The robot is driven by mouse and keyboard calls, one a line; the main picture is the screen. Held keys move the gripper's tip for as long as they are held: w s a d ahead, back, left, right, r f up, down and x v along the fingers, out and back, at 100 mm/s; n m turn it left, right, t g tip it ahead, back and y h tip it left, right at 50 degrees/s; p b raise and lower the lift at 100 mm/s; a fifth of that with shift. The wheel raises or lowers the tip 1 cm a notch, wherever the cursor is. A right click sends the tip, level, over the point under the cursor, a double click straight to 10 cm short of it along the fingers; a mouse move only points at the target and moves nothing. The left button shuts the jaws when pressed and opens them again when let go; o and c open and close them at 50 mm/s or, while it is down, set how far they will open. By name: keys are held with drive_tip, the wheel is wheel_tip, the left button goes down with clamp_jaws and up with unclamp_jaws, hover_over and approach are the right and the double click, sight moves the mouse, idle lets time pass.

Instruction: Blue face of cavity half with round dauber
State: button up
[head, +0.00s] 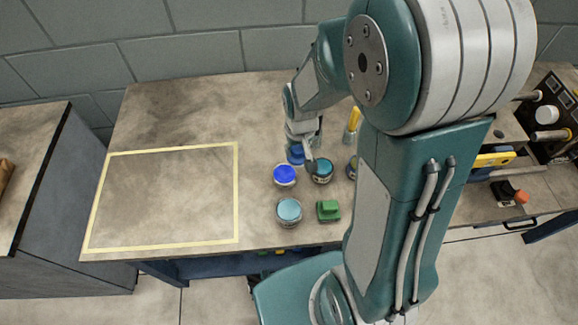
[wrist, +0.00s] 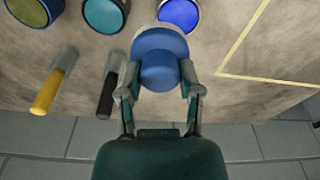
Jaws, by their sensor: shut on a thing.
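My gripper (head: 300,148) is shut on a blue round piece with a short knob, which looks like the round dauber (wrist: 158,50). Its fingers grip it from both sides in the wrist view. In the head view the dauber (head: 295,155) is low over the bench, just behind an open tin of bright blue (head: 285,175). I cannot pick out the cavity half in either view.
A yellow-handled tool (wrist: 48,92) and a black-handled tool (wrist: 107,92) lie beside my gripper. The yellow-taped square (head: 238,200) is empty.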

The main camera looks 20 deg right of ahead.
drive_tip(key=shift+w+a+f, duration=0.4)
drive_tip(key=shift+a+f, duration=0.1)
drive_tip(key=shift+f, duration=1)
drive_tip(key=shift+w+a+f, duration=0.35)
drive_tip(key=shift+a+f, duration=0.1)
drive_tip(key=shift+f, duration=1.1)
drive_tip(key=shift+w+a+f, duration=0.4)
drive_tip(key=shift+a+f, duration=0.1)
drive_tip(key=shift+f, duration=1)
drive_tip(key=shift+f, duration=0.45)
wheel_tip(320, 180, up, 7)
